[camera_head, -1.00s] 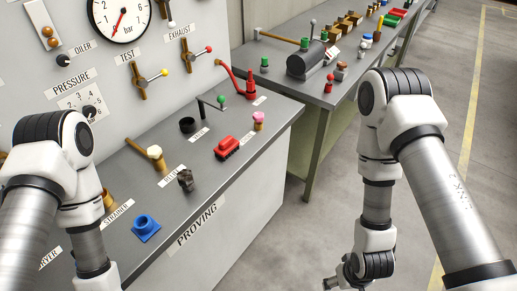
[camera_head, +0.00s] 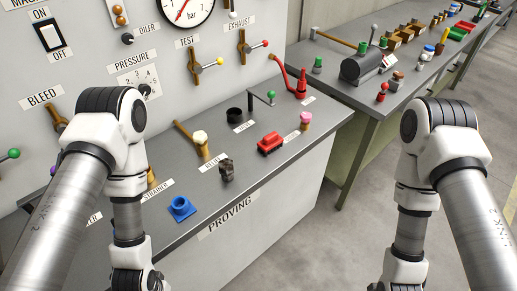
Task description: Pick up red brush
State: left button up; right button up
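A small red block-like object (camera_head: 270,143) with a dark lower edge lies on the grey proving bench (camera_head: 262,184), left of a pink-topped brass piece (camera_head: 305,121). It is the closest match to the red brush, but bristles cannot be made out. My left arm comes down in front of the bench's left part; its wrist shows at the bottom edge and its fingers are out of frame. My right arm hangs right of the bench over the floor. Only a sliver of my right gripper (camera_head: 376,287) shows at the bottom edge, well away from the red object.
The bench also holds a blue fitting (camera_head: 181,208), a dark fitting (camera_head: 227,171), a brass valve (camera_head: 201,143) and a red bottle-shaped part (camera_head: 301,84) with a hose. A gauge panel (camera_head: 90,70) stands behind. A second table (camera_head: 350,97) with several parts is at the back right.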

aim_at(270, 142)
jog(key=i+l+u, duration=0.2)
jog(key=u, duration=0.25)
jog(key=i+l+u, duration=0.1)
jog(key=u, duration=0.35)
jog(key=i+l+u, duration=0.1)
jog(key=l+u, duration=0.35)
